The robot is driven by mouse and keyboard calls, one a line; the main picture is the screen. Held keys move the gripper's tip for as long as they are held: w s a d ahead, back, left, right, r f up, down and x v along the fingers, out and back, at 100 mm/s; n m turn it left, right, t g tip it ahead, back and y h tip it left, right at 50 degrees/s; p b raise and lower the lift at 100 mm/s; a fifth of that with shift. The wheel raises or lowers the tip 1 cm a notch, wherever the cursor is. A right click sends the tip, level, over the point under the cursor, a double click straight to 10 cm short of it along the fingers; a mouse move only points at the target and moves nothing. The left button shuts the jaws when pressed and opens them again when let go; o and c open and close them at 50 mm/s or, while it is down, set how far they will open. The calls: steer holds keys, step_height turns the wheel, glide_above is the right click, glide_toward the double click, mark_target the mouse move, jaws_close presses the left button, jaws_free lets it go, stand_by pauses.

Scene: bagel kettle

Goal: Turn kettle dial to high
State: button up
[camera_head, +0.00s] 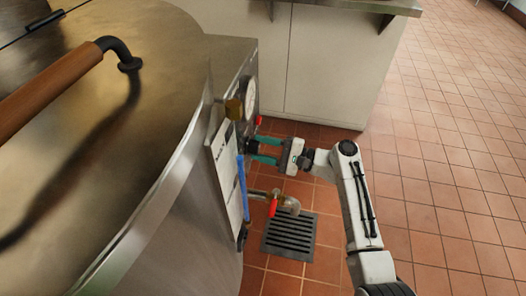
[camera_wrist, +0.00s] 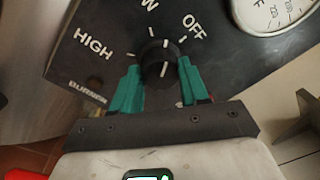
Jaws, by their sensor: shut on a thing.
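The black kettle dial (camera_wrist: 157,56) is on a dark panel marked "BURNER" in the wrist view. "HIGH" (camera_wrist: 93,43) is to its left, a partly cut-off label ending in "W" is above it, and "OFF" (camera_wrist: 193,27) is at its upper right. A white mark on the dial points upward, between the "W" label and "OFF". My gripper (camera_wrist: 157,78) has its teal fingers on either side of the dial, shut on it. In the head view, my gripper (camera_head: 257,150) reaches the kettle's side panel from the right; the dial is hard to make out there.
The large steel kettle (camera_head: 150,190) fills the left, with a brown lid handle (camera_head: 50,90). A gauge (camera_head: 250,98) is above the dial. A red-handled drain valve (camera_head: 274,206) and a floor grate (camera_head: 290,236) are below. Open tiled floor (camera_head: 440,170) lies right.

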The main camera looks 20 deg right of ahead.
steer(key=shift+d+f+n+g+y+b, duration=0.1)
steer(key=shift+n+g+y+b, duration=0.1)
steer(key=shift+n+b, duration=2.65)
steer(key=shift+a+f+n+g+y+b, duration=0.1)
steer(key=shift+n+g+y+b, duration=0.1)
steer(key=shift+n+b, duration=2.65)
steer(key=shift+d+f+n+g+y+b, duration=0.15)
steer(key=shift+n+b, duration=1.55)
steer(key=shift+n, duration=2.2)
steer(key=shift+r, duration=0.2)
steer(key=o, duration=1.1)
steer(key=shift+w+r, duration=0.1)
steer(key=shift+c, duration=0.2)
